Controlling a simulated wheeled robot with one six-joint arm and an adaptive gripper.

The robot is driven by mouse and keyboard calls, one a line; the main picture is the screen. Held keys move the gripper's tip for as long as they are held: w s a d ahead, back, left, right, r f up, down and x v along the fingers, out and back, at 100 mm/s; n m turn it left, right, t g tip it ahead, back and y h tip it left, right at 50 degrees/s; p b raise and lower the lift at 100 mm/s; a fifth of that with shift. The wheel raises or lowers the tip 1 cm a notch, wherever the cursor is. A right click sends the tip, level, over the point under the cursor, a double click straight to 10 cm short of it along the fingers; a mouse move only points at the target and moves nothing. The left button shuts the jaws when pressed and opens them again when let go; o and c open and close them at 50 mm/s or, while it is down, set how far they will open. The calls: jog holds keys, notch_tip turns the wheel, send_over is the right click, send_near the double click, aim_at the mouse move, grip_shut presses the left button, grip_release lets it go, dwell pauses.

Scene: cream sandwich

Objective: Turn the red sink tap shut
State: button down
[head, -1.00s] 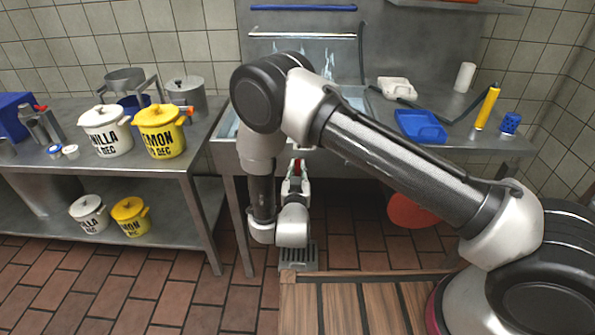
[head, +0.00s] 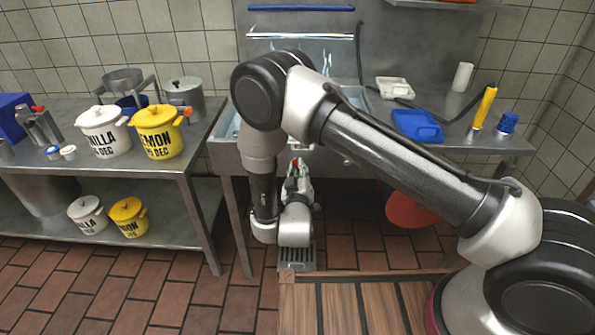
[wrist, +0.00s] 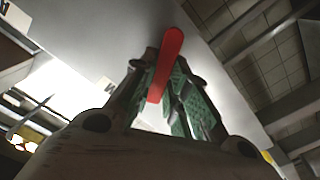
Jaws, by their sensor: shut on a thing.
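The red tap handle (wrist: 172,45) is a long red lever in the wrist view, running between the green-padded fingers of my gripper (wrist: 168,82). Its upper end sticks out past the fingertips, and it leans to the right at the top. My gripper is shut on it. In the head view my gripper (head: 298,172) points upward under the front of the sink, with a bit of red at its tip. My own arm hides most of the sink basin in the head view. The tap's body and the handle's pivot cannot be made out.
A steel table (head: 190,163) at the left holds a white pot (head: 103,128) and a yellow pot (head: 158,130). A blue tray (head: 417,125) lies on the counter at the right. A wooden slatted surface (head: 345,305) is close in front of me.

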jog(key=n, duration=0.4)
jog(key=r+n, duration=0.1)
jog(key=n, duration=0.3)
jog(key=d+r+n, duration=0.1)
jog(key=n, duration=0.2)
jog(key=shift+n, duration=0.4)
dwell(0.3)
jog(key=c, duration=1.4)
grip_release()
jog(key=shift+s, duration=0.1)
jog(key=s, duration=0.7)
jog(key=shift+s, duration=0.2)
